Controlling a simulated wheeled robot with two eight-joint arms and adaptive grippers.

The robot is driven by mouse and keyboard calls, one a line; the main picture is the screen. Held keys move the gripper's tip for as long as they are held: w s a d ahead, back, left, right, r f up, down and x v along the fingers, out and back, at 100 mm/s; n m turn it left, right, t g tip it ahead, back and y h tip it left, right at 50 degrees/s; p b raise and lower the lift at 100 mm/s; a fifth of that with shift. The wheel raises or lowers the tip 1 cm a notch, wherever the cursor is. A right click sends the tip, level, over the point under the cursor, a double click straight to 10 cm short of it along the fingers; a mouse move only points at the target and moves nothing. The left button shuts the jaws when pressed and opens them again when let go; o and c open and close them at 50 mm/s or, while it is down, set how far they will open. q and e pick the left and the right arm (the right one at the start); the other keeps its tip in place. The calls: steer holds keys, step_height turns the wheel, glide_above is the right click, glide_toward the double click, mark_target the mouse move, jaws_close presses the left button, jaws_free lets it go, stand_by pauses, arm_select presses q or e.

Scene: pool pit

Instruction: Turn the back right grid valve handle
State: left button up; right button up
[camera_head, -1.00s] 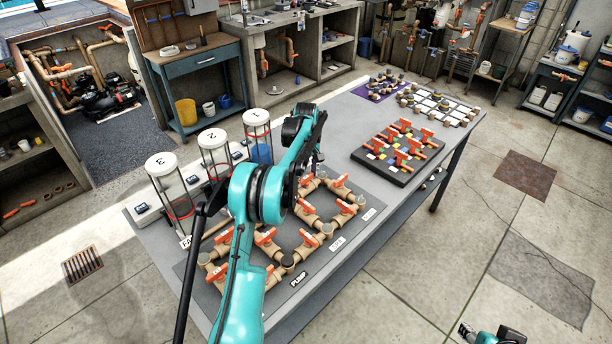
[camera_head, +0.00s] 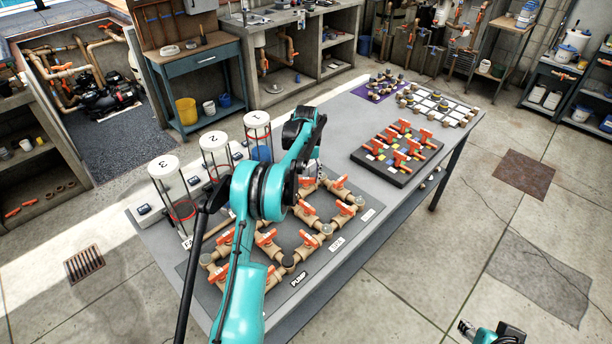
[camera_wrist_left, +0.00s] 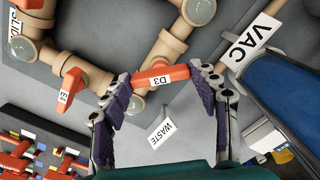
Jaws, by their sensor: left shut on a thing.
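The pipe grid (camera_head: 289,258) with orange valve handles lies on the grey table. In the left wrist view, an orange handle marked D3 (camera_wrist_left: 155,78) sits on a tan pipe valve at the grid's back right. My left gripper (camera_wrist_left: 163,80) is shut on this handle, one purple-padded finger at each end. In the head view my teal left arm hides the D3 handle and most of the gripper. My right gripper (camera_head: 467,328) is at the lower right, above the floor and away from the table; its jaw opening is too small to judge.
Three clear columns stand along the table's left edge; the one marked 1 (camera_head: 258,140) holds blue liquid. A neighbouring orange handle (camera_wrist_left: 72,90) and a WASTE tag (camera_wrist_left: 162,132) are close to the gripper. A black valve board (camera_head: 398,155) stands further right.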

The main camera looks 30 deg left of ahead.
arm_select(q)
steer(key=m, duration=0.4)
steer(key=shift+m+p, duration=0.3)
steer(key=m, duration=0.4)
steer(key=shift+m, duration=0.3)
steer(key=o, duration=1.2)
steer(key=shift+c, duration=0.2)
step_height(320, 180, up, 12)
